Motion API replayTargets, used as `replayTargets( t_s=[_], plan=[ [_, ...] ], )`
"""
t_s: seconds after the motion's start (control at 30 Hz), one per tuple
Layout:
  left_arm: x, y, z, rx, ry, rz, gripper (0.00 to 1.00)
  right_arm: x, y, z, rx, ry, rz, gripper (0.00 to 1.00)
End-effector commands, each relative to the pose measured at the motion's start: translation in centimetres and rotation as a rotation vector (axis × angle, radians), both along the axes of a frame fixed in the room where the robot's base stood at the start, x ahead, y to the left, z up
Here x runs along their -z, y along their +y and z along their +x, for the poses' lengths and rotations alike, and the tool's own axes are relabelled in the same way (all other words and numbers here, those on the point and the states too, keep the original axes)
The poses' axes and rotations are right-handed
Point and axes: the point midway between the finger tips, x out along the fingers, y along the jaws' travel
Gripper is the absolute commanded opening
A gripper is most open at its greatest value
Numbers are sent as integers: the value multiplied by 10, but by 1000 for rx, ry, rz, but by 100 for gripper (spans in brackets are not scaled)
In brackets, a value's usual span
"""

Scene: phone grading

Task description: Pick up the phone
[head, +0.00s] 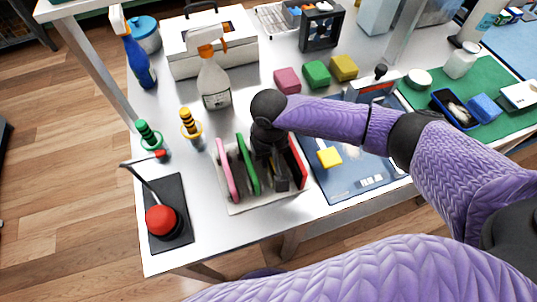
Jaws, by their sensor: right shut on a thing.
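A white rack (262,203) stands near the front edge of the table with several thin upright phones in it. A pink phone (227,168) is at its left, a green phone (247,165) is beside it, and a red phone (297,161) is at its right end. My right gripper (278,180) points down into the rack between the green and red phones. It is shut on a phone there, whose body is mostly hidden by the dark gripper. My left gripper is not in view.
A blue mat (340,188) with a yellow block is to the right.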

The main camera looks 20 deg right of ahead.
Motion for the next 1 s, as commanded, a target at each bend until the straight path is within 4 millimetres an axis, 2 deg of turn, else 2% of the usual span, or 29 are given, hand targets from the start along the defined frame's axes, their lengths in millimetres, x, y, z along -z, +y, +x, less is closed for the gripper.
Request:
replayTargets(
  t_s=[0.33, 0.6, 0.7, 0.8, 1.0],
  plan=[
    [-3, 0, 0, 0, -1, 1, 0, -4, 0, 0, 0, -1, 1, 0],
    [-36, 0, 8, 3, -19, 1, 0, -75, 0, 1, -1, -4, 2, 0],
    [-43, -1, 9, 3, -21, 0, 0, -92, 0, 0, 0, -2, 1, 0],
    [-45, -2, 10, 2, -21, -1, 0, -101, 0, 0, 0, -1, 2, 0],
    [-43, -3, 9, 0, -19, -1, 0, -100, 0, 0, 0, 1, 1, 0]
  ],
)
